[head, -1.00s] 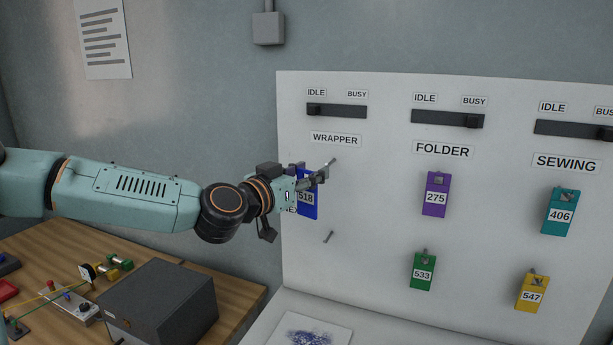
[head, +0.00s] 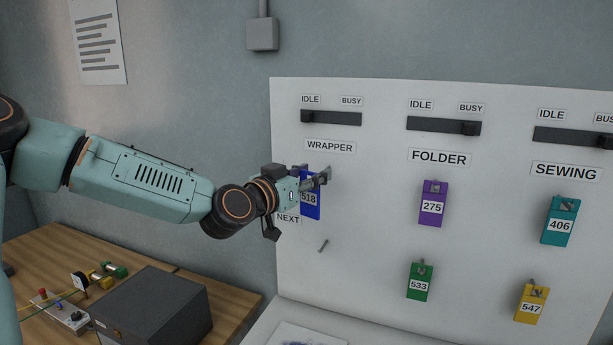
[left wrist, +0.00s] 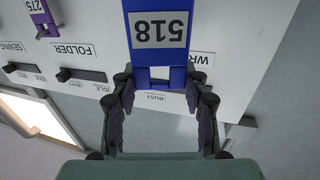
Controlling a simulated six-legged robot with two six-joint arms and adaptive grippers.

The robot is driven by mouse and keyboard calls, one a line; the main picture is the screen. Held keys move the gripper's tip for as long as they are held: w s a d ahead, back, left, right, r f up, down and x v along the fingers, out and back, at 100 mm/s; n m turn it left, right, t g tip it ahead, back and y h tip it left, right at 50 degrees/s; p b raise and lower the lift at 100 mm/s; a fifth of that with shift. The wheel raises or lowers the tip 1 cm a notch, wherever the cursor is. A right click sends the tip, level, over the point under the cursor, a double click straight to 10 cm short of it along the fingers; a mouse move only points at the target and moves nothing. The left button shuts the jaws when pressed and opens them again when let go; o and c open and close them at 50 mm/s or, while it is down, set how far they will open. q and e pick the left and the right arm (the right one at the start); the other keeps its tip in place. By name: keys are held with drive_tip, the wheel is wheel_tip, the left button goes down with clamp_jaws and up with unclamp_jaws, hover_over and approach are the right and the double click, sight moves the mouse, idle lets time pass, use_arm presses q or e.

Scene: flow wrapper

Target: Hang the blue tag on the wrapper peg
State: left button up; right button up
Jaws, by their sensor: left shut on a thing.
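The blue tag (head: 311,202), numbered 518, is held by its top end in my left gripper (head: 322,177), just below the WRAPPER label and in front of the white board. In the left wrist view the tag (left wrist: 160,32) shows upside down, with its open slot (left wrist: 160,74) between the fingertips of the gripper (left wrist: 164,82). The upper wrapper peg is hidden behind the gripper, so I cannot tell whether it passes through the slot. A lower bare peg (head: 323,246) sticks out near the NEXT label (head: 288,218). My right gripper is not in view.
The board (head: 375,210) also carries purple (head: 433,204), green (head: 420,281), teal (head: 560,221) and yellow (head: 531,302) tags on pegs. A wrapper slider (head: 331,118) is above. A dark box (head: 155,305) stands on the wooden table below my arm.

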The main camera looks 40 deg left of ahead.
sight(333, 165)
use_arm(q)
drive_tip(key=shift+w+a+f, duration=0.1)
drive_tip(key=shift+w+a, duration=0.05)
drive_tip(key=shift+w, duration=0.3)
drive_tip(key=shift+w+a+f, duration=0.1)
drive_tip(key=shift+w+a, duration=0.05)
drive_tip(key=shift+w, duration=0.3)
drive_tip(key=w+b, duration=0.1)
drive_tip(key=w, duration=0.1)
drive_tip(key=w+a+b, duration=0.1)
drive_tip(key=w, duration=0.2)
drive_tip(key=shift+w+a+f, duration=0.1)
drive_tip(key=shift+w, duration=0.15)
drive_tip(key=shift+w+a+f+b, duration=0.2)
drive_tip(key=shift+w+f+b, duration=0.15)
drive_tip(key=shift+w+b, duration=0.3)
drive_tip(key=shift+d, duration=0.1)
drive_tip(key=shift+w+f, duration=0.15)
drive_tip(key=shift+w, duration=0.05)
drive_tip(key=shift+s, duration=0.1)
